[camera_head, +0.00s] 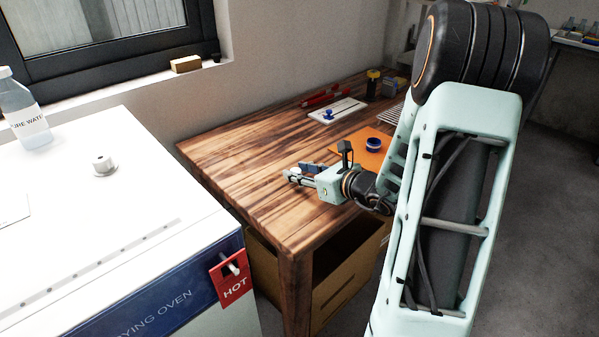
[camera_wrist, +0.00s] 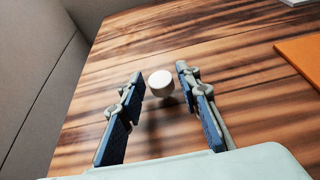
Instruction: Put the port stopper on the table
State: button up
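The port stopper looks like a small white round piece (camera_wrist: 161,82) in the wrist view. It is between and slightly beyond my fingertips, over the wooden table (camera_head: 235,150), with a dark shadow beside it. A gap shows on each side of it, so my gripper (camera_wrist: 160,72) is open and not closed on it. In the head view my gripper (camera_head: 297,174) is low over the table's near left part, and the stopper is too small there to make out clearly.
The white drying oven (camera_head: 130,215) stands left, with a small grey-white fitting (camera_head: 103,165) and a water bottle (camera_head: 22,112) on top. An orange mat (camera_head: 345,150) with a blue ring (camera_head: 374,144) and a white board (camera_head: 345,108) lie farther back on the table.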

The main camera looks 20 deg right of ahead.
jog(key=shift+o, duration=0.4)
jog(key=shift+r+p, duration=0.3)
jog(key=p+v, duration=0.2)
jog(key=v, duration=1)
jog(key=shift+f, duration=0.2)
